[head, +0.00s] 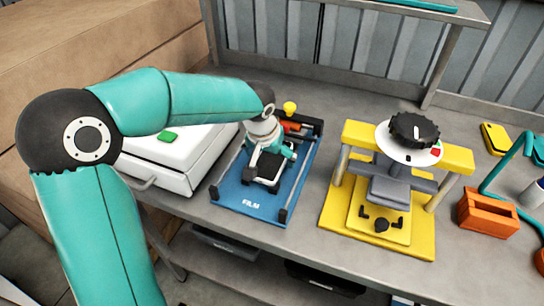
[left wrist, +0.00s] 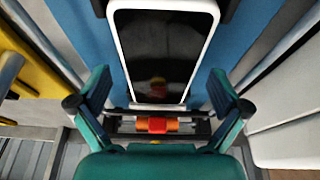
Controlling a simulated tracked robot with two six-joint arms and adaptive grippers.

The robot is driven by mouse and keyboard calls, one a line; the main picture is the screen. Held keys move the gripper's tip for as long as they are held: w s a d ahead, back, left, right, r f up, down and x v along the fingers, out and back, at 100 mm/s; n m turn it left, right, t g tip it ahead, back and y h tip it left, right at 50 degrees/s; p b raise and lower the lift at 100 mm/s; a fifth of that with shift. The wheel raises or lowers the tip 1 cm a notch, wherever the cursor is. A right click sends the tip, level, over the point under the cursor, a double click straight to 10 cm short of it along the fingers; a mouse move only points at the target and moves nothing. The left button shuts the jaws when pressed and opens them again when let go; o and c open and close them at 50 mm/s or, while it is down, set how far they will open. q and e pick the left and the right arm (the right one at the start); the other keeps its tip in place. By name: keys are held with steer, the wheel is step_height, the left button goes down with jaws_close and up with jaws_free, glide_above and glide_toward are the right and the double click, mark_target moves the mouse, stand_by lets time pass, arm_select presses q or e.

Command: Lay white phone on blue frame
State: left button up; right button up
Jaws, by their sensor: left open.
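The white phone (head: 264,167) has a black screen. It lies face up over the blue frame (head: 250,205), which is marked "FILM" and stands on the grey bench. In the left wrist view the phone (left wrist: 160,52) shows large, with blue panel (left wrist: 72,28) on both sides. My left gripper (head: 272,160) is above the phone, with its fingers open. In the left wrist view the fingers of the gripper (left wrist: 158,92) are spread to either side of the phone's near end, apart from it. The gripper partly hides the phone in the head view. My right gripper is not in view.
A yellow press (head: 378,235) with a black knob stands right of the frame. A white case (head: 170,175) with a green patch is close on the left. An orange holder (head: 487,214) is farther right. A red-and-orange roller (left wrist: 158,125) sits across the frame's end.

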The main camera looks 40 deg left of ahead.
arm_select(q)
steer(key=v, duration=1.1)
steer(key=shift+r, duration=0.35)
steer(key=shift+s+d, duration=0.1)
